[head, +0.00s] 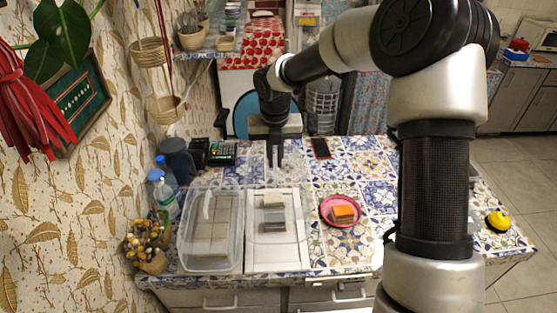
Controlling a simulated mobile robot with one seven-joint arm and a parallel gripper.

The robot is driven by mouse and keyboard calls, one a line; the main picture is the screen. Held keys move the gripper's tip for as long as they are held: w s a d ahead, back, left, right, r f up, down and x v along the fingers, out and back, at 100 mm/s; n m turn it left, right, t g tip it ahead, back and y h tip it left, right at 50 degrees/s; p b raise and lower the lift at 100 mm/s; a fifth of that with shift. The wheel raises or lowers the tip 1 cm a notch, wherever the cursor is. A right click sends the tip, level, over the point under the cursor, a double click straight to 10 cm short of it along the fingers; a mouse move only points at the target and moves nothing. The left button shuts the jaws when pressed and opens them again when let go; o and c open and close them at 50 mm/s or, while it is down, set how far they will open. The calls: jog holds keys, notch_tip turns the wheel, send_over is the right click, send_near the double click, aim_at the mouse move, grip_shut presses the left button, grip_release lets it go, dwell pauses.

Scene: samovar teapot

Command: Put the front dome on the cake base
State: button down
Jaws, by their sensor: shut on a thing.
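My gripper (274,160) points down over the middle of the table. It is shut on a clear dome (306,205), whose faint walls show below the fingers; the handle between the fingers is hard to make out. The dome is over the white cake base (290,257), and I cannot tell whether it touches it. Small grey and beige pieces (273,215) show through the dome. A second clear dome-like cover (188,245) with a raised handle stands to the left of the white base.
A pink plate (325,218) with an orange block (342,212) is right of the base. Bottles (165,195), a dark jug (176,160), a card terminal (221,150) and a flower pot (152,260) line the left side. A phone (321,148) lies behind. The tiled table's right part has free room.

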jog(key=shift+a+f, duration=0.15)
jog(key=shift+f, duration=0.05)
notch_tip(320, 180, down, 4)
jog(key=b, duration=0.3)
notch_tip(320, 180, down, 9)
jog(key=b, duration=0.4)
jog(key=shift+f+p, duration=0.45)
jog(key=shift+p, duration=0.05)
dwell(1.7)
jog(key=c, duration=1.8)
grip_release()
jog(key=shift+o, duration=0.2)
